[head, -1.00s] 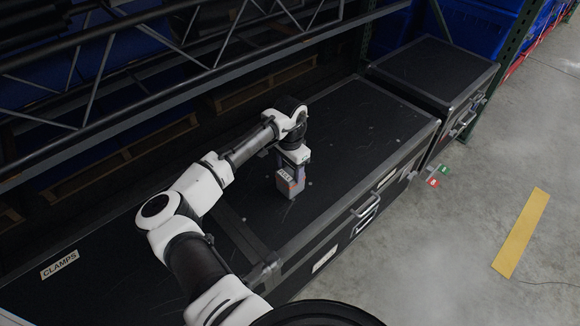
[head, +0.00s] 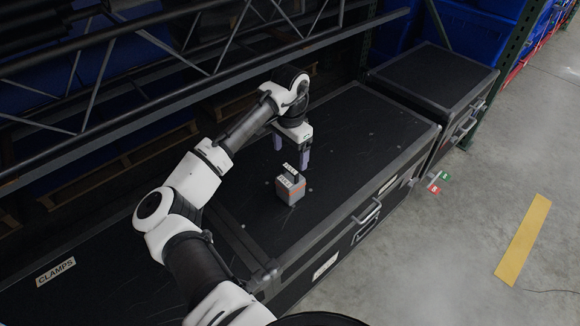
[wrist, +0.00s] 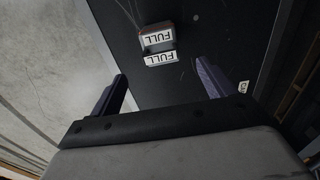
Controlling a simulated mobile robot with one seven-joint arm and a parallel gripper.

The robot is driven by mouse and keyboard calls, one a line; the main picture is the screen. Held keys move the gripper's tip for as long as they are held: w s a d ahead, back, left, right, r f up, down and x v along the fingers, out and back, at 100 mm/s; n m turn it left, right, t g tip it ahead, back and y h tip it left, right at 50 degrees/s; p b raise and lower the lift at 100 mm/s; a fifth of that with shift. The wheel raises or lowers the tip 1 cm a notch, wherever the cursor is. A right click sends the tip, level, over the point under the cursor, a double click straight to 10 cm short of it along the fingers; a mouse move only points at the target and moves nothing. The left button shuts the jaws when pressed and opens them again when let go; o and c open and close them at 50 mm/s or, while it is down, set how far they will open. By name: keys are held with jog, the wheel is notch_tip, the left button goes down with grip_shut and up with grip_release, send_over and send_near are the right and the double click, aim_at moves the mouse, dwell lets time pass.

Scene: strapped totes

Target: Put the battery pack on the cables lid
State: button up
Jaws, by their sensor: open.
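The battery pack (head: 290,191) is a small grey box with an orange-red band and white FULL labels. It sits upright on the black lid (head: 345,130) of the long middle case. In the wrist view the pack (wrist: 156,42) lies beyond my fingertips, with two FULL labels readable. My gripper (head: 291,161) is open and empty, above and behind the pack, apart from it. Its two fingers show spread in the wrist view (wrist: 162,72). I cannot read the label (head: 325,267) on this case's front, so its name is unclear.
A case labelled CLAMPS (head: 56,271) lies at the left. A smaller black case (head: 440,70) stands at the back right. A dark metal truss (head: 150,35) runs above and behind the cases. The lid around the pack is largely clear.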

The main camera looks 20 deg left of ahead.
jog(key=shift+r, duration=1.6)
